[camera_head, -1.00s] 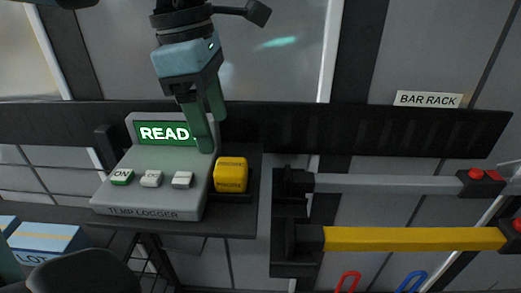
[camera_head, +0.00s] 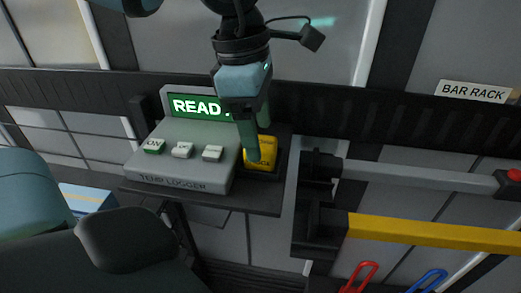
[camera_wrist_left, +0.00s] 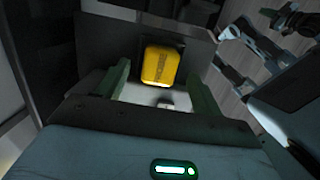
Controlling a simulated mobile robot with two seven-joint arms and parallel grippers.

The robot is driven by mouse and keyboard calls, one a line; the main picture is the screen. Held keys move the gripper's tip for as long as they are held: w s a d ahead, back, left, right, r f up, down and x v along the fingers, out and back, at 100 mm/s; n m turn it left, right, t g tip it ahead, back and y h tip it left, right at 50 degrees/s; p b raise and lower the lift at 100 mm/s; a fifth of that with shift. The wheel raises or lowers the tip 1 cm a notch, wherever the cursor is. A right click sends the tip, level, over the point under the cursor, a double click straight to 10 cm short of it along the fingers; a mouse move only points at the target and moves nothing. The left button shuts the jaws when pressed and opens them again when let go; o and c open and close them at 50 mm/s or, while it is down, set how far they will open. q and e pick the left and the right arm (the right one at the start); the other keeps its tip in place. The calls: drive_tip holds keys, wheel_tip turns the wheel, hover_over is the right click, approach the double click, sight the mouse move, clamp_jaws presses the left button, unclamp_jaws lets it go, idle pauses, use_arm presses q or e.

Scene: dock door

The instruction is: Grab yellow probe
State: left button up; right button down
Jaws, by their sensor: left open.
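The yellow probe (camera_head: 261,151) is a small rounded block with dark lettering. It sits in a dark holder on the right side of the grey temp logger (camera_head: 185,165). The logger's green screen reads "READ" and the rest is covered by my gripper. My left gripper (camera_head: 258,148) is open, its green fingers pointing down at the probe and partly hiding it. In the left wrist view the probe (camera_wrist_left: 160,65) shows ahead, between the two open fingers and beyond their tips. I cannot tell whether a finger touches it. My right gripper is not identifiable.
A dark shelf (camera_head: 262,207) carries the logger. To the right, a bar rack holds a grey bar (camera_head: 420,175) and a yellow bar (camera_head: 430,233). Red (camera_head: 357,277) and blue (camera_head: 428,281) hooks hang below. A dark rail runs behind the logger.

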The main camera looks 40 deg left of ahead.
use_arm(q)
drive_tip(key=shift+d+f, duration=0.1)
drive_tip(key=shift+f, duration=0.85)
drive_tip(key=c, duration=1.2)
drive_tip(key=shift+o, duration=0.2)
drive_tip(key=shift+r, duration=0.2)
drive_tip(key=shift+w+r, duration=0.1)
drive_tip(key=shift+r, duration=0.2)
drive_tip(key=r, duration=0.2)
drive_tip(key=shift+s+r, duration=0.25)
drive_tip(key=shift+r, duration=0.15)
drive_tip(key=s+r, duration=0.1)
drive_tip(key=s, duration=1.4)
drive_tip(key=shift+s+d+r+b, duration=0.15)
drive_tip(key=shift+s+b, duration=0.15)
drive_tip(key=shift+b, duration=0.05)
